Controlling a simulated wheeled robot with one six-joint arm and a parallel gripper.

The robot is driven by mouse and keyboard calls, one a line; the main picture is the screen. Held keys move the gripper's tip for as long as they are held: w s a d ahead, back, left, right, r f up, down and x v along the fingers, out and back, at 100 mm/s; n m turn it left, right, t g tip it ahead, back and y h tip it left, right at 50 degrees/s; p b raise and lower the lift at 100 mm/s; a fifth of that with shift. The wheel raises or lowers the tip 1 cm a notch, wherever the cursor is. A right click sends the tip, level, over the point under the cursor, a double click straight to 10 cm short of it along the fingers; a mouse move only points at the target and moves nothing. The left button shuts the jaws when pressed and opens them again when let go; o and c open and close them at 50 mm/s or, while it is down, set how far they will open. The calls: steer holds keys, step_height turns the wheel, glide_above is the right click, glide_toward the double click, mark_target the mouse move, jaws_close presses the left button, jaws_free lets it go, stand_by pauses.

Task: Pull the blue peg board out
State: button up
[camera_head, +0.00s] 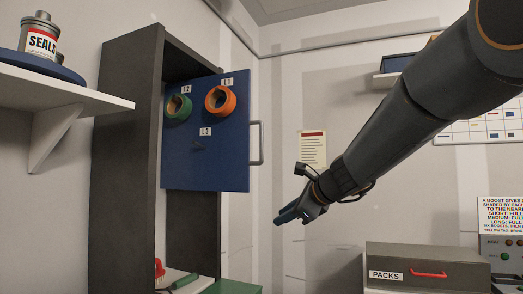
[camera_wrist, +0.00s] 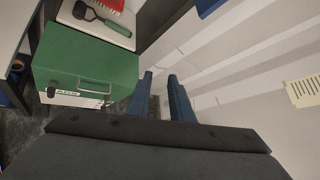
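The blue peg board (camera_head: 228,165) stands upright at the tall dark grey cabinet (camera_head: 124,130) in the head view, its right part reaching past the cabinet's side. A grey handle (camera_head: 260,143) is on its right edge. A green and orange ring (camera_head: 179,107) hangs by label L2 and an orange ring (camera_head: 220,100) by L1. The peg by L3 is bare. My gripper (camera_head: 287,213) is right of and below the handle, apart from it. The wrist view shows its two blue fingers (camera_wrist: 162,95) apart with nothing between them.
A green box (camera_wrist: 85,65) with a handle sits low at left in the wrist view. A grey PACKS case (camera_head: 428,266) is at lower right. A white shelf (camera_head: 60,92) holds a SEALS can (camera_head: 40,38). The space between my gripper and the handle looks clear.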

steer(key=w+a+r+m+t+y+p, duration=0.15)
steer(key=r+m, duration=0.25)
steer(key=r, duration=0.8)
steer(key=w+a+r+m+t+y, duration=0.1)
steer(key=w+r+m+t+y, duration=0.2)
steer(key=r, duration=1)
steer(key=shift+m+h, duration=0.5)
steer(key=shift+h, duration=0.25)
steer(key=shift+p+x, duration=1.7)
steer(key=shift+x, duration=2.3)
steer(key=shift+w+d+f, duration=0.1)
steer(key=shift+d, duration=0.05)
jaws_close()
